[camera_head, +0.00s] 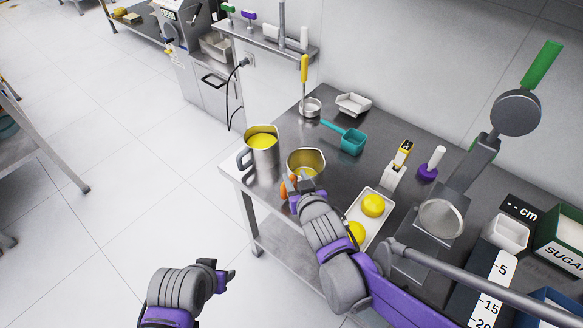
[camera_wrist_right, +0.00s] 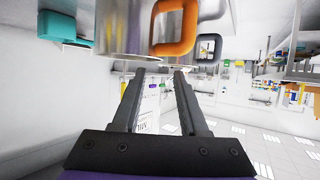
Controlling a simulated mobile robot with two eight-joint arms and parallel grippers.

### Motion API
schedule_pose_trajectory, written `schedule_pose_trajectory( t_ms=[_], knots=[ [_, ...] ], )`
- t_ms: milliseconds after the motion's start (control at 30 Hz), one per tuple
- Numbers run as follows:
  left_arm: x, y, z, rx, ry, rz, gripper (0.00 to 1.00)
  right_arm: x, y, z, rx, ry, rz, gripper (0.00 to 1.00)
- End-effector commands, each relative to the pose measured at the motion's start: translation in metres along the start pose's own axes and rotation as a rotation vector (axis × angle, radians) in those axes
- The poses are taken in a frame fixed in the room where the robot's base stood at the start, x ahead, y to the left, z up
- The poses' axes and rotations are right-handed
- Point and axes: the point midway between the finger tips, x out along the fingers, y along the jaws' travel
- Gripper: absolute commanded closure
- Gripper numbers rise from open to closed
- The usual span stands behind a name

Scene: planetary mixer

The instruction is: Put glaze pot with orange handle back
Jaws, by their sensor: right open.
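The glaze pot with the orange handle (camera_head: 306,158) is a steel pot with yellow inside. It stands upright on the steel table beside a larger steel jug (camera_head: 263,157) of yellow liquid. Its orange handle (camera_head: 290,187) points toward my right gripper (camera_head: 298,188), which partly hides the pot's lower front. In the right wrist view the orange handle (camera_wrist_right: 174,28) appears just beyond and above the fingertips of the open, empty gripper (camera_wrist_right: 158,72). My left gripper (camera_head: 221,274) hangs over the floor, clear of the table; its jaw opening is unclear.
A white tray (camera_head: 379,228) with yellow balls lies right of the pot, close to my right arm. A teal scoop (camera_head: 350,140), a yellow-handled ladle (camera_head: 309,107) and a white dish (camera_head: 353,104) are farther back. The steel table (camera_head: 300,136) is bare behind the pot.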

Motion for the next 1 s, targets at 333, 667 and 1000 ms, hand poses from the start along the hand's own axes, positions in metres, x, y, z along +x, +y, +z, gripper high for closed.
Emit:
schedule_pose_trajectory(
  t_ms=[333,667,1000],
  knots=[
    [-0.01,0.0,-0.005,0.0,0.004,0.0,0.5,-0.048,0.0,-0.001,-0.001,0.0,0.0,0.57],
    [-0.01,0.0,-0.005,0.0,0.004,0.0,0.5,-0.058,0.011,0.005,0.006,-0.027,0.022,0.57],
    [-0.01,0.0,-0.005,0.0,0.004,0.0,0.5,-0.175,0.11,0.109,0.139,-0.501,0.234,0.57]
  ],
)
